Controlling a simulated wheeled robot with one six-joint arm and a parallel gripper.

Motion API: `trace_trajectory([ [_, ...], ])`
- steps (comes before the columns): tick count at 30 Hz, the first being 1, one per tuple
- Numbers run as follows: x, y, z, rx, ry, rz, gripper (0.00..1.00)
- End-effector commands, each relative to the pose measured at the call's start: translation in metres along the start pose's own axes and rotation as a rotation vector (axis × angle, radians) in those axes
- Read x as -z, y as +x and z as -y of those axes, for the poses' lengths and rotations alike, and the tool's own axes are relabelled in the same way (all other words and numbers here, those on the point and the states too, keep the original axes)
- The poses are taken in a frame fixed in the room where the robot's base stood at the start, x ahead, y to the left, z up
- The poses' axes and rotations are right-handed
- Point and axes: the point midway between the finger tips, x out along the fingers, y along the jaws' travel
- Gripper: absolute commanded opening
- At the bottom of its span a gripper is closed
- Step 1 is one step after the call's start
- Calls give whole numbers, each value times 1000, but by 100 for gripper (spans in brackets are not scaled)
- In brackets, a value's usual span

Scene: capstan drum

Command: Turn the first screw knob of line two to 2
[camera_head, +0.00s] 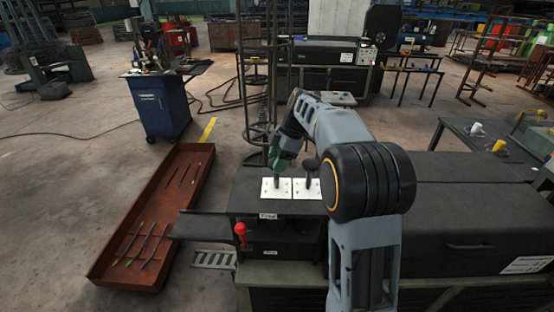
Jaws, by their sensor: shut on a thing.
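Two white dial plates (272,189) lie side by side on top of a dark machine cabinet. A dark knob (311,170) stands up over the right plate. My gripper (278,180) reaches down over the left plate and is shut on a dark upright piece there, which looks like that plate's knob. My gripper and arm hide most of the held knob. The marks on the plates are too small to read, so I cannot tell which number the knob points to.
A red knob (240,229) sticks out from the cabinet front. A long rust-red tray (150,220) with several rods lies on the floor to the left. A blue tool cabinet (160,105) stands behind it. A dark machine top (460,215) extends right.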

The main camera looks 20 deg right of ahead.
Motion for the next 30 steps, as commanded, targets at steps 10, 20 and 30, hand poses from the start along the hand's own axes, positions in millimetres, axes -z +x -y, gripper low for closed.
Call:
trace_trajectory([
  [10, -1, 0, 0, -1, -3, 3, 31],
  [20, 0, 0, 0, 0, -3, 2, 80],
  [30, 0, -10, -1, -2, -3, 1, 80],
])
